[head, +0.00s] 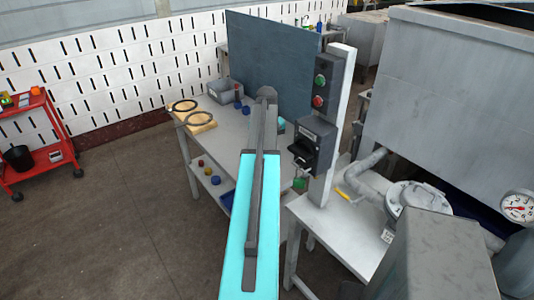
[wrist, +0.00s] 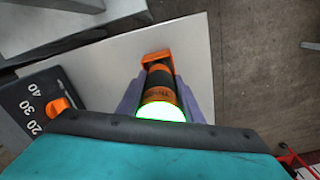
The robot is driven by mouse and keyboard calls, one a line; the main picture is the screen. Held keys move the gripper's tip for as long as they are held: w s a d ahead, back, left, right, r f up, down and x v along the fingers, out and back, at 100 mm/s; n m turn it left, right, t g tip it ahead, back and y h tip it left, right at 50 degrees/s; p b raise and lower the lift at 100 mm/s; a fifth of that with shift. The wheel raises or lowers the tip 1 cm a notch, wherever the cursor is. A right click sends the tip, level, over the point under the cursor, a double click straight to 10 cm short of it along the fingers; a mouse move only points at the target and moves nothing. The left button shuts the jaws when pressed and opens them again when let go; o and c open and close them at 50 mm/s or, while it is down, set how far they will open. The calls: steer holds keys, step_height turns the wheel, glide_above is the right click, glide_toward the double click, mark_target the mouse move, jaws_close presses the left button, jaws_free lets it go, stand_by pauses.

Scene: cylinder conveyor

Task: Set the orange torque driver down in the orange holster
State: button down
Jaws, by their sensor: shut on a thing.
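In the wrist view, my gripper (wrist: 158,92) is shut, with its grey-purple fingers on both sides of the orange torque driver (wrist: 160,80). The driver has a black and orange body and a bright white-green glowing end facing the camera. An orange piece shows at its far end, over a pale surface (wrist: 195,65). I cannot tell whether that piece is part of the driver or the orange holster, nor whether the driver touches the surface. In the head view, my teal arm hides my gripper and the driver. I cannot make out the holster there.
A dark box (wrist: 40,105) with numbers 20, 30, 40 and an orange knob lies left of the driver. In the head view, a workbench (head: 228,128) stands before a dark panel (head: 270,60). A post with green and red buttons (head: 320,90) rises to the right.

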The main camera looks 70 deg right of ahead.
steer(key=shift+f, duration=0.6)
steer(key=shift+f, duration=0.15)
steer(key=c, duration=1.2)
jaws_free()
steer(key=shift+r+p, duration=3.7)
steer(key=shift+r, duration=3.2)
